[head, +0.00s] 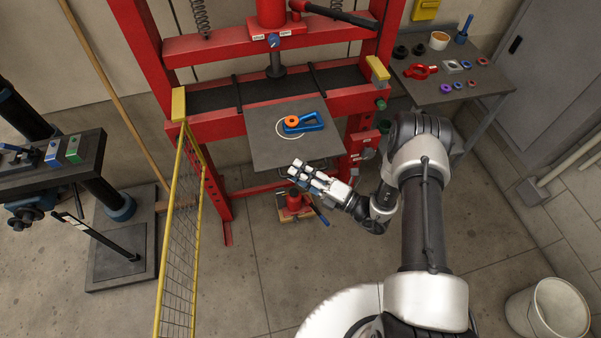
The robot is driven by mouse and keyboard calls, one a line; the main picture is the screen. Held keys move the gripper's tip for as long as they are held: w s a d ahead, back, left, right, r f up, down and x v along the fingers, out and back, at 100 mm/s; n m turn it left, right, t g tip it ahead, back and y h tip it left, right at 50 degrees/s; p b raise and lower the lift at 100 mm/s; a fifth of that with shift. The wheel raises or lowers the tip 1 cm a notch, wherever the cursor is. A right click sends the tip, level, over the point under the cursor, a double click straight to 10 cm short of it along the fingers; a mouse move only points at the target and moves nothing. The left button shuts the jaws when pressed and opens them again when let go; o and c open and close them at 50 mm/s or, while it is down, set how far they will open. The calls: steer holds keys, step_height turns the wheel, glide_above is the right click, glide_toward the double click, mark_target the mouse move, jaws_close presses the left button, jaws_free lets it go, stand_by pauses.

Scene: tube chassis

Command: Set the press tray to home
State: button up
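The press tray (283,155) is a grey flat plate sticking out from the front of the red press (182,52). A white circle (279,131) is marked on it. A blue fixture (309,123) lies on the tray with an orange ring (291,120) at its left end. My gripper (294,169) is just in front of the tray's front edge, with its fingers pointing left. I cannot tell whether it touches the tray, or how far apart its fingers are. I see nothing held in it.
A yellow mesh guard (180,240) stands at the left, near a dark bench machine (85,175). A side table (425,95) with rings and parts is at the right. A red jack (293,205) is under the tray. A white bin (548,312) stands front right.

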steer(key=shift+w, duration=0.1)
jaws_close()
steer(key=shift+r, duration=0.1)
stand_by(0.5)
